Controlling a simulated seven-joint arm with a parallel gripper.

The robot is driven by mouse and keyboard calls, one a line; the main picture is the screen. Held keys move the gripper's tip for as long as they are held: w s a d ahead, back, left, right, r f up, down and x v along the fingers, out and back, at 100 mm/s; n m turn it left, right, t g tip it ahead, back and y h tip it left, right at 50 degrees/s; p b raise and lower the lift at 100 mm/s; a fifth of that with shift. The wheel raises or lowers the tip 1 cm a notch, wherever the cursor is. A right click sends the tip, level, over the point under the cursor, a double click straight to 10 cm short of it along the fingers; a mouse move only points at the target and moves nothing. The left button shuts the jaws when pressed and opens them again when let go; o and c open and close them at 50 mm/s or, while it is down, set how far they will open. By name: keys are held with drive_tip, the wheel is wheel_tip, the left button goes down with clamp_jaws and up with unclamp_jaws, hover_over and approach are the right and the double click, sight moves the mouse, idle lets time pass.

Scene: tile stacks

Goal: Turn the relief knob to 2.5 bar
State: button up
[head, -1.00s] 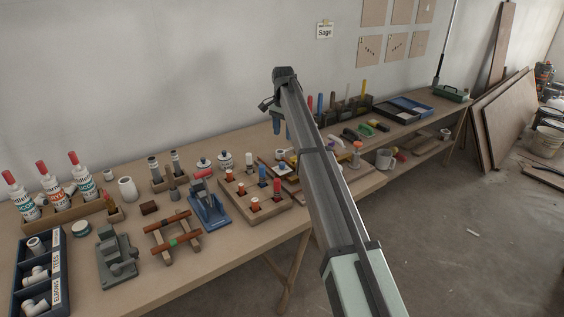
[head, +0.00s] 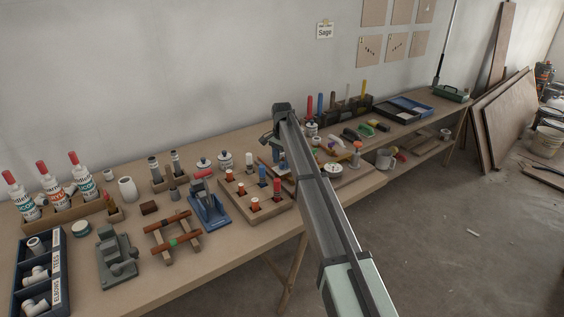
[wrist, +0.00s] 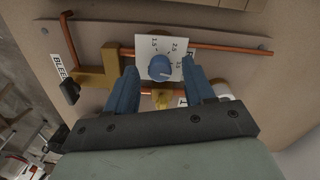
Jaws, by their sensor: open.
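The relief knob (wrist: 160,68) is a round blue knob on a white dial plate (wrist: 147,46) with printed numbers, among them 1.5 and 2.5. The knob's pointer is too small to read surely. My gripper (wrist: 160,72) is open in the wrist view, with one blue finger to each side of the knob and visible gaps between. In the head view my gripper (head: 277,153) is low over the bench board, and the knob cannot be made out there.
Copper pipes (wrist: 225,48) and a brass fitting (wrist: 98,78) with a dark handle lie around the dial on the board (wrist: 245,75).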

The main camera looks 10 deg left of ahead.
drive_tip(key=shift+f, duration=0.4)
clamp_jaws()
idle(0.4)
